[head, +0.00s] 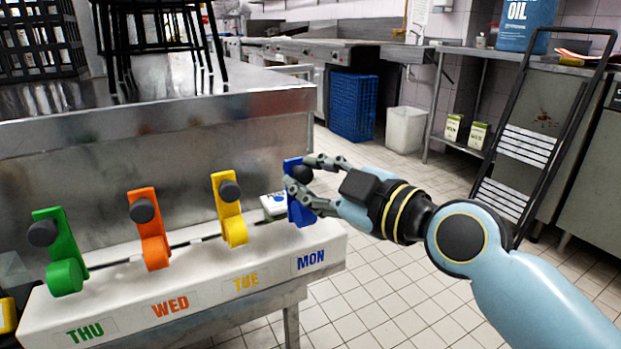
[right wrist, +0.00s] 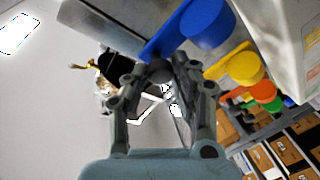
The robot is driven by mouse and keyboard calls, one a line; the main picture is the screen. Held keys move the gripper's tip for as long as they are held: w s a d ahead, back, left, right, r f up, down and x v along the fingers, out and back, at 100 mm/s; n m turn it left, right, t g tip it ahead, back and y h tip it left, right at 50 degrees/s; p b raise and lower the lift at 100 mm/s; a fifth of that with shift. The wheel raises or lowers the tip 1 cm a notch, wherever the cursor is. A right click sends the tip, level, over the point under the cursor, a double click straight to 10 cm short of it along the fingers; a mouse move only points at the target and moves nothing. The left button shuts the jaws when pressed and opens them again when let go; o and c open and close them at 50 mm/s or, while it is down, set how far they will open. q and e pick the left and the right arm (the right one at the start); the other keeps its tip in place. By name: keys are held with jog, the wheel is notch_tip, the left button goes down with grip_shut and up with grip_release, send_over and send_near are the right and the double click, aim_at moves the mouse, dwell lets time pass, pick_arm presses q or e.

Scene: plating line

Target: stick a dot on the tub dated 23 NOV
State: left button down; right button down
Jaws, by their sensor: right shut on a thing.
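My right gripper (head: 302,180) is shut at the blue dispenser (head: 300,211) above the MON label (head: 310,260). In the right wrist view its fingertips (right wrist: 160,74) close around a dark round knob (right wrist: 159,70) on the blue lever (right wrist: 175,33). The yellow dispenser (head: 232,220) over TUE, the orange one (head: 152,240) over WED and the green one (head: 63,262) over THU stand along the same white rail (head: 210,310), each with a dark knob. A small white piece with dark marks (head: 273,204) shows just behind the blue one. No tub with a readable date shows. My left gripper is not in view.
A blue crate (head: 353,105) and a white bin (head: 405,130) stand at the back. The tiled floor (head: 380,275) is clear.

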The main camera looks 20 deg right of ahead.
jog(key=shift+s+f, duration=0.15)
jog(key=shift+f, duration=0.45)
jog(key=c, duration=1.2)
grip_release()
jog(key=shift+o, duration=0.7)
jog(key=shift+r, duration=0.2)
jog(key=v, duration=1.2)
jog(key=shift+r, duration=0.1)
